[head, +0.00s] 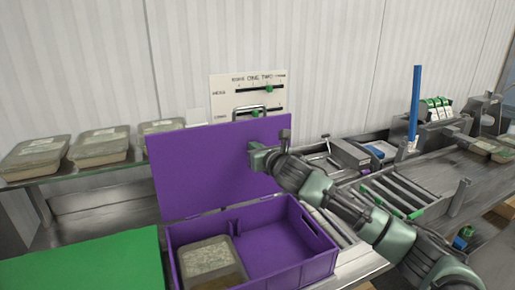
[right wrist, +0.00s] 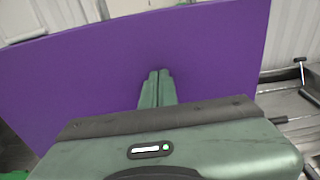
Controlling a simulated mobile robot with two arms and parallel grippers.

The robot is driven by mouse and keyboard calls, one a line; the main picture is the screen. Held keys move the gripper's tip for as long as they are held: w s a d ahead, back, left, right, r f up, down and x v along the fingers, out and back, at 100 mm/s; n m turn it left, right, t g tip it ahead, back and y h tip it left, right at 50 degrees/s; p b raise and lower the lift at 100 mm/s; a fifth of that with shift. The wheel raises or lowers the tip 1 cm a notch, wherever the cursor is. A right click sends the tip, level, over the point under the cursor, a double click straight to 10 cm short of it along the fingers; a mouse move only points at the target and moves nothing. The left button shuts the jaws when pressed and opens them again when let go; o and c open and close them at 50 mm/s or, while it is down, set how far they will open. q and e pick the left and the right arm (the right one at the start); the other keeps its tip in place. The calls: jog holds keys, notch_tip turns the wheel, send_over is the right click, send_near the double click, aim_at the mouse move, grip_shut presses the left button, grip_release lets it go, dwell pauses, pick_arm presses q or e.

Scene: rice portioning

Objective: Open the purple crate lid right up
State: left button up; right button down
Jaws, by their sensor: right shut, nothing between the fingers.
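The purple crate (head: 322,262) stands open at the bottom middle of the head view. Its purple lid (head: 200,172) is raised at the back and stands close to upright, leaning a little back. A tub of rice (head: 210,262) sits in the left part of the crate, and the right part is empty. My right gripper (head: 252,158) is shut and empty, at the right part of the lid's inner face. In the right wrist view the shut fingers (right wrist: 154,78) point at the lid (right wrist: 90,75); whether they touch it I cannot tell. My left gripper is not in view.
A green surface (head: 85,262) lies left of the crate. Several lidded tubs (head: 100,146) stand on a shelf at the left. A panel with sliders (head: 225,88) is behind the lid. A roller conveyor (head: 395,190) and a blue post (head: 414,100) are at the right.

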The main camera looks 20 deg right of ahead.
jog(key=shift+w+a+f+p, duration=0.15)
jog(key=shift+w+p, duration=0.3)
jog(key=shift+w, duration=1.45)
jog(key=s+p, duration=0.3)
jog(key=s, duration=0.7)
jog(key=shift+d+p, duration=0.25)
jog(key=shift+p, duration=0.15)
jog(key=shift+f, duration=0.15)
